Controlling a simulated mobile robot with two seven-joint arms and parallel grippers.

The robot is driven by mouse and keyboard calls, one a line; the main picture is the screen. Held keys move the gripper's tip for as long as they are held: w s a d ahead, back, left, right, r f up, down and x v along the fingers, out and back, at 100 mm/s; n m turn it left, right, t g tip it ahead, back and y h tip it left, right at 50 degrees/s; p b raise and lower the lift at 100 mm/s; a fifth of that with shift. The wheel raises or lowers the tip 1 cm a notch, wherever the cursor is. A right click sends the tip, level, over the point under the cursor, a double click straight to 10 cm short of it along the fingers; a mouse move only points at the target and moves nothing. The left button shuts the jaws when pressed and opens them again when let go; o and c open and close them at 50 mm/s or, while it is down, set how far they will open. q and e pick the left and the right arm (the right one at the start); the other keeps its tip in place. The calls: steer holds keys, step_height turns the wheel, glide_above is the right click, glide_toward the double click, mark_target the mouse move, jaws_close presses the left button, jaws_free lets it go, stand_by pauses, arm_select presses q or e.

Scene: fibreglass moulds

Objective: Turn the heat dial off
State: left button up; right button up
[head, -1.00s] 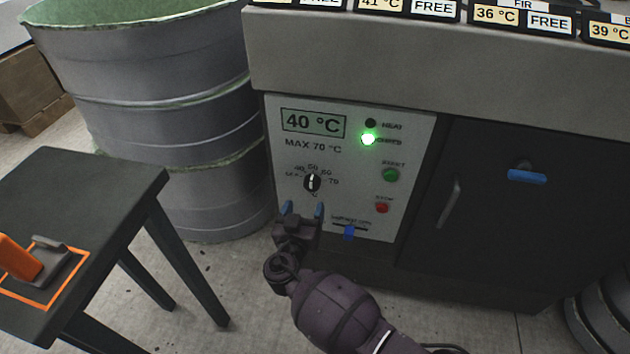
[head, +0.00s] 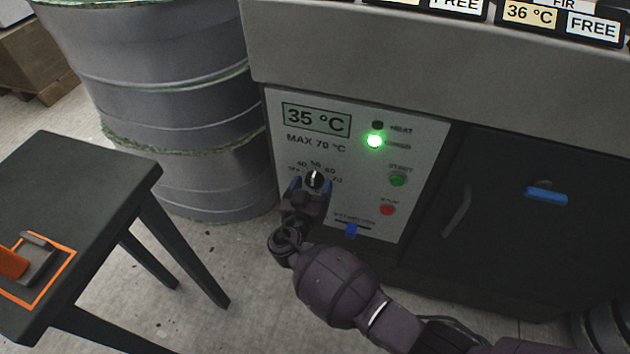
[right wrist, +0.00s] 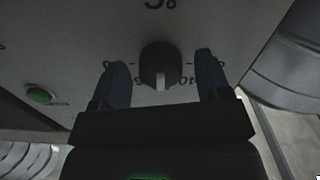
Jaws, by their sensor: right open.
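The heat dial (head: 314,179) is a small black knob with a white mark on the pale control panel (head: 372,215). Its mark points roughly up, near the 50 on its scale. It also shows in the right wrist view (right wrist: 160,66). My right gripper (head: 309,186) is at the panel with its blue fingers open, one on each side of the dial; these fingers also frame it in the wrist view (right wrist: 161,68). Whether they touch the knob I cannot tell. The display (head: 316,119) reads 35 °C. My left gripper is not in view.
A dark table (head: 95,190) and a grey drum (head: 170,90) stand left. A cabinet door (head: 480,220) is right.

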steer(key=c, duration=0.9)
steer(key=n+b, duration=0.1)
steer(key=n, duration=0.2)
steer(key=shift+f, duration=0.1)
steer(key=n, duration=0.4)
steer(key=shift+r+n, duration=0.2)
steer(key=shift+n, duration=0.1)
steer(key=n, duration=0.4)
steer(key=shift+d+r, duration=0.1)
steer(key=shift+r, duration=0.05)
steer(key=shift+n, duration=2.1)
